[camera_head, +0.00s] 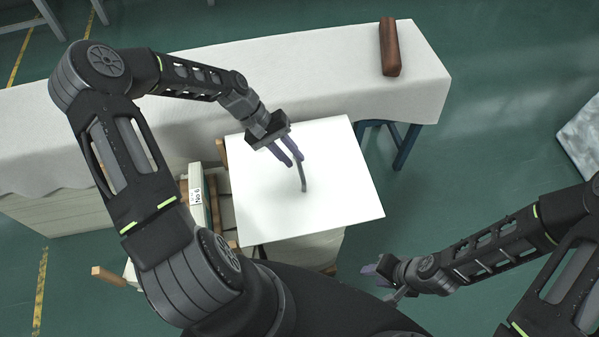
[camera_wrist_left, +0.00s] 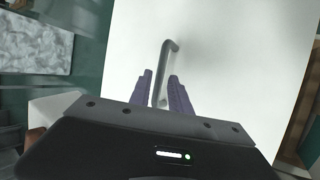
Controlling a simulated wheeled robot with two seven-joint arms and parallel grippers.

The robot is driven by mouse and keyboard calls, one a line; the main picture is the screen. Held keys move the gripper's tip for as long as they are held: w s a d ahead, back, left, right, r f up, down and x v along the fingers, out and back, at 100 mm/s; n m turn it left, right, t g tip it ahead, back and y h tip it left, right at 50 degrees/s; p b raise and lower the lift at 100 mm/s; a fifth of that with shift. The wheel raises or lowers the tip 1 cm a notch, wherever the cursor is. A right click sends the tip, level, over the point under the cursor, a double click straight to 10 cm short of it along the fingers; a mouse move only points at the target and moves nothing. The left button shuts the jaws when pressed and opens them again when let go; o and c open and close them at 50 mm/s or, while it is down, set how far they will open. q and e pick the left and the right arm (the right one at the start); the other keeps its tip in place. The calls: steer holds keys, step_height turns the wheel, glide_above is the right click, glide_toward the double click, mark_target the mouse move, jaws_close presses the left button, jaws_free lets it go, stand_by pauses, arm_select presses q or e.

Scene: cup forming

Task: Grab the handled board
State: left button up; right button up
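The handled board is a flat white board (camera_head: 340,190) on a stand at the middle of the head view, with a grey bar handle (camera_head: 302,178) standing on it. My left gripper (camera_head: 293,160) is over the board at the handle's far end, its purple fingers apart. In the left wrist view the fingers (camera_wrist_left: 161,88) are open, with the grey handle (camera_wrist_left: 164,65) running between them and on beyond their tips. I cannot tell whether a finger touches it. My right gripper (camera_head: 370,275) is low at the right, away from the board; its finger gap is not clear.
A long table with a white cloth (camera_head: 300,60) stands behind the board, with a brown bar (camera_head: 389,48) on it. A wooden rack with a labelled white piece (camera_head: 196,195) is close to the board's left edge. Green floor (camera_head: 480,130) is open to the right.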

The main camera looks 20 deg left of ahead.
mark_target(298, 164)
arm_select(q)
steer(key=x, duration=0.4)
steer(key=shift+f, duration=0.15)
stand_by(0.4)
jaws_close()
stand_by(1.2)
